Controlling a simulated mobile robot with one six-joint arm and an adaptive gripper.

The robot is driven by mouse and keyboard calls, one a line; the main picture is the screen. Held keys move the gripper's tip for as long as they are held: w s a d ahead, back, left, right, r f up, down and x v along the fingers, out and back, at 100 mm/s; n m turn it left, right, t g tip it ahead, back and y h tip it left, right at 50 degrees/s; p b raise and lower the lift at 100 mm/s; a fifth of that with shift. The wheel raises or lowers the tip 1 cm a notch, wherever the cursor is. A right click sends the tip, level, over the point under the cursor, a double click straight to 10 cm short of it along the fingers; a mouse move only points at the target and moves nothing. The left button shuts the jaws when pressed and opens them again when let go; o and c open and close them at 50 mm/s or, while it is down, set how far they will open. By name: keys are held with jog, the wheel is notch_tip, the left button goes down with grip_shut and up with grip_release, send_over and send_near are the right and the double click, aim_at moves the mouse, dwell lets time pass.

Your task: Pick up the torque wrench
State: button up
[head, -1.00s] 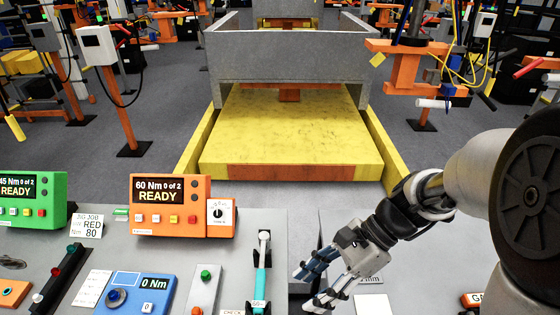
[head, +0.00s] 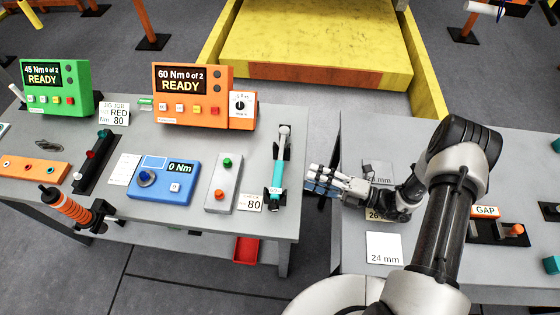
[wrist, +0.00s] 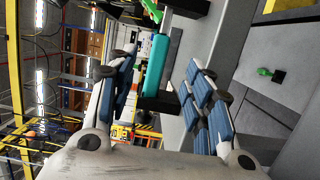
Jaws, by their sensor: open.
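A torque wrench with a teal handle (head: 276,176) and a metal head lies in a black holder near the right edge of the left table, its head toward the back. My gripper (head: 312,180) is open and empty just right of it, above the gap between the tables, fingers pointing left at the handle. In the wrist view the teal handle (wrist: 156,65) appears between my two spread blue-padded fingers (wrist: 160,78), beyond the tips. It looks apart from the fingers. An orange-handled tool (head: 72,210), perhaps another wrench, is at the left table's front edge.
An orange controller (head: 185,95), a blue torque tester (head: 162,181) and a grey button box (head: 224,182) stand left of the wrench. An "80" card (head: 251,203) lies close by. The right table (head: 325,258) holds a "24 mm" card (head: 384,249).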

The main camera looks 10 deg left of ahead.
aim_at(279, 168)
jog(key=a, duration=0.4)
jog(key=w+a, duration=0.1)
jog(key=a, duration=0.1)
jog(key=shift+a+f+b, duration=0.1)
jog(key=shift+b, duration=0.25)
jog(key=shift+w+a+b, duration=0.2)
jog(key=shift+a+b, duration=0.1)
jog(key=shift+a, duration=1.1)
jog(key=shift+w+a+b, duration=0.2)
jog(key=shift+a+b, duration=0.05)
jog(key=shift+a, duration=1.1)
grip_shut()
